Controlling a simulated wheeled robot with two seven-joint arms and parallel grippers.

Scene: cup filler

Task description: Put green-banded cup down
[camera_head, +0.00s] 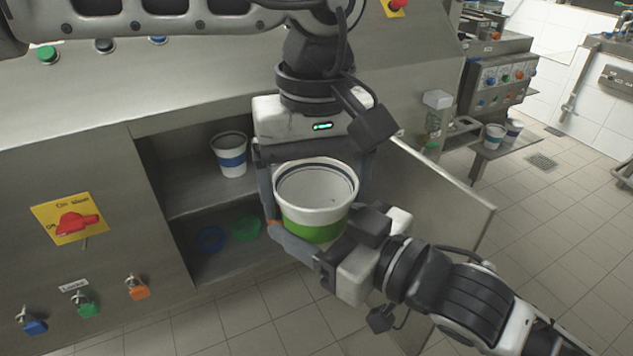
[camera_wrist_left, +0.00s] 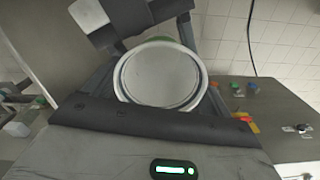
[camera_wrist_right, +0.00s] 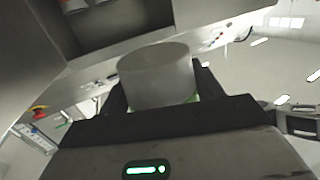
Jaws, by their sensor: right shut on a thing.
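The green-banded cup (camera_head: 320,232) is white, empty inside as far as I see, and nearly upright in front of the open cabinet. It also shows in the left wrist view (camera_wrist_left: 160,78) and in the right wrist view (camera_wrist_right: 158,75). My right gripper (camera_head: 318,240) reaches in from the lower right and is shut on the cup around its lower part. My left gripper (camera_head: 316,185) comes down from above, its fingers apart on either side of the cup's upper part, with narrow gaps. The cup's underside is hidden.
A blue-banded cup (camera_head: 231,160) stands on the cabinet's upper shelf (camera_head: 190,192). A blue ring (camera_head: 210,238) and a green ring (camera_head: 246,227) lie on the lower shelf. The open cabinet door (camera_head: 445,195) is to the right. Two cups stand on a far side shelf (camera_head: 490,152).

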